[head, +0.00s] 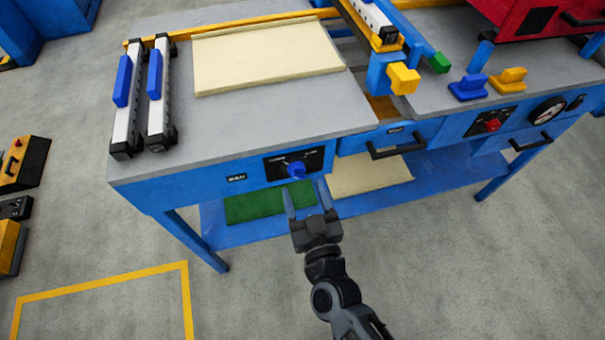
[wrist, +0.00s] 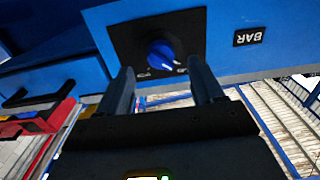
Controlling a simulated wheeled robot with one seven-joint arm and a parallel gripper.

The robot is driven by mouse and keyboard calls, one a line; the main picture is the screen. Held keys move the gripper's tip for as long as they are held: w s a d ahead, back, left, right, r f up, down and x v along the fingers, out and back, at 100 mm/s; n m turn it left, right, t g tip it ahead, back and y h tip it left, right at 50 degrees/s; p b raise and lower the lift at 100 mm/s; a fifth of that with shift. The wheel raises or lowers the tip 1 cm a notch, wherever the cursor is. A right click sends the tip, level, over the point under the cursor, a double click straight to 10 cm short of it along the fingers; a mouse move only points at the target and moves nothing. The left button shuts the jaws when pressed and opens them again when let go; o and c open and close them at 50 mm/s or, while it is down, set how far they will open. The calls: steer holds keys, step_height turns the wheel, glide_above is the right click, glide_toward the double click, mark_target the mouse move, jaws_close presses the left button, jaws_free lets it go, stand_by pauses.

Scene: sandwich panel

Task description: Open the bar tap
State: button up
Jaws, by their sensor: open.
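The bar tap is a blue knob (head: 296,169) on a black plate on the front of the blue workbench, beside a small "BAR" label (head: 236,178). The knob (wrist: 161,57) also shows near the top middle of the wrist view, with the label (wrist: 252,36) to its right, upside down. My gripper (head: 304,199) is open in front of and slightly below the knob. In the wrist view its two fingers (wrist: 162,84) point toward the knob, one on each side of it in the picture. Nothing is between the fingers, and I see no contact.
A drawer handle (head: 398,150) sticks out to the right of the tap. Another black plate with a red knob (head: 492,125) is farther right. A lower shelf (head: 240,230) carries a green board (head: 262,204) and a cream board (head: 365,176). The floor in front is clear.

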mark_target(299, 179)
steer(key=shift+x, duration=2.35)
steer(key=c, duration=1.1)
